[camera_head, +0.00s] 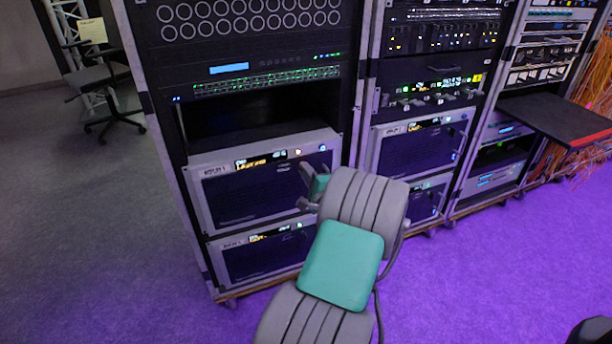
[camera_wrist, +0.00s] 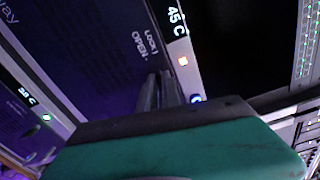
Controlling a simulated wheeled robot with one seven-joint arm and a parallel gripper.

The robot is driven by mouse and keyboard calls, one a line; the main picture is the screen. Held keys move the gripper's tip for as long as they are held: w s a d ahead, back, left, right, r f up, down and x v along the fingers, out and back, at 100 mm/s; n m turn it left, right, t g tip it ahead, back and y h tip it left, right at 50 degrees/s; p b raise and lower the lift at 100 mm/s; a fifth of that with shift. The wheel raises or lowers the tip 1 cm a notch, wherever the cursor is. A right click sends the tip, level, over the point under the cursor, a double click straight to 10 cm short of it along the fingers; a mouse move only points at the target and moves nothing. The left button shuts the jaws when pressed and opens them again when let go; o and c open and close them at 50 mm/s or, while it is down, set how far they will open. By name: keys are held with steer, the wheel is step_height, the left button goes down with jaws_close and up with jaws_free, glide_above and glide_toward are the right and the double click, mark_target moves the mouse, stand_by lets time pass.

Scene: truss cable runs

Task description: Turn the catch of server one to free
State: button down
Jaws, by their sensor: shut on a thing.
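The upper server of the left rack (camera_head: 245,192) has a dark front in a light frame. I take it for server one, but its name label is too small to read. My gripper (camera_head: 310,186) is at the right side of this front. In the wrist view its fingers (camera_wrist: 160,90) are close together at the panel, beside the printed words LOCK and OPEN. They are shut on the catch, which is mostly hidden between them. Which way the catch points cannot be told. A lit 45 C display (camera_wrist: 177,20) and an orange light sit close by.
A similar server (camera_head: 262,258) sits directly below. An empty dark bay (camera_head: 255,122) is above. More racks stand to the right, with a pulled-out shelf (camera_head: 560,118) and orange cables (camera_head: 585,150). An office chair (camera_head: 103,95) stands at the left.

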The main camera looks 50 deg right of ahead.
steer(key=shift+f+n+b, duration=0.1)
steer(key=shift+n+b, duration=0.4)
steer(key=shift+n, duration=0.5)
steer(key=c, duration=1.6)
jaws_free()
steer(key=shift+o, duration=0.2)
steer(key=p+v, duration=0.1)
steer(key=v, duration=0.6)
steer(key=shift+s+a, duration=0.2)
steer(key=shift+s, duration=0.15)
